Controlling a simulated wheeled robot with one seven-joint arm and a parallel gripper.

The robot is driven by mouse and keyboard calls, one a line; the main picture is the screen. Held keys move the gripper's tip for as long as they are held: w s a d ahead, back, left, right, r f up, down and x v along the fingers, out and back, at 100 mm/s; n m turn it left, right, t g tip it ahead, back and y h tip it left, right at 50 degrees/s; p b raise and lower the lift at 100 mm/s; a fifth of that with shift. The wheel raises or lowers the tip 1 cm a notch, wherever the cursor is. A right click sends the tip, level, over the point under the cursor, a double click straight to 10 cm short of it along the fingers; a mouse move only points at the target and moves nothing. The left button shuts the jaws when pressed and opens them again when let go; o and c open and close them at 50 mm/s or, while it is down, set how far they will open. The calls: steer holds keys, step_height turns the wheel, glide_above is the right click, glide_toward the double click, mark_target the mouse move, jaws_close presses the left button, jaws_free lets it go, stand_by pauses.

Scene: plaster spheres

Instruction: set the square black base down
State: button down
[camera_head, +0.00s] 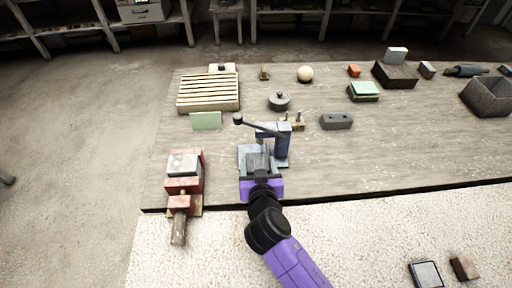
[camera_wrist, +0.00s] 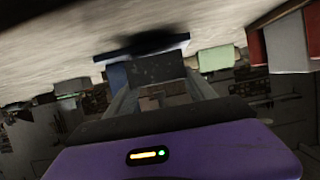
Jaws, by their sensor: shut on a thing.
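My gripper (camera_head: 259,160) reaches over the front of the table, just in front of and partly overlapping the blue-grey press (camera_head: 283,148). In the wrist view, a dark square plate-like piece, the black base (camera_wrist: 157,67), sits between the tips of the two grey fingers, and the gripper is shut on it. A blue edge (camera_wrist: 178,42) and a dark shadow on the table lie close to it. In the head view the held base is mostly hidden by the fingers. I cannot tell whether it touches the table.
A red vise (camera_head: 187,180) stands left on the table (camera_head: 400,150). A wooden pallet rack (camera_head: 208,92), green block (camera_head: 206,121), dark round weight (camera_head: 279,101), grey block (camera_head: 336,121) and cream ball (camera_head: 305,74) stand behind. Bare table lies to the right.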

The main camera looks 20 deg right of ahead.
mark_target(257, 156)
steer(key=w, duration=0.1)
steer(key=w+d, duration=0.1)
steer(key=w, duration=0.1)
steer(key=shift+w+r+p, duration=0.15)
steer(key=shift+p, duration=0.15)
steer(key=p+x, duration=0.1)
steer(key=x, duration=0.2)
steer(key=shift+f, duration=0.3)
steer(key=shift+f, duration=0.2)
steer(key=c, duration=0.6)
jaws_free()
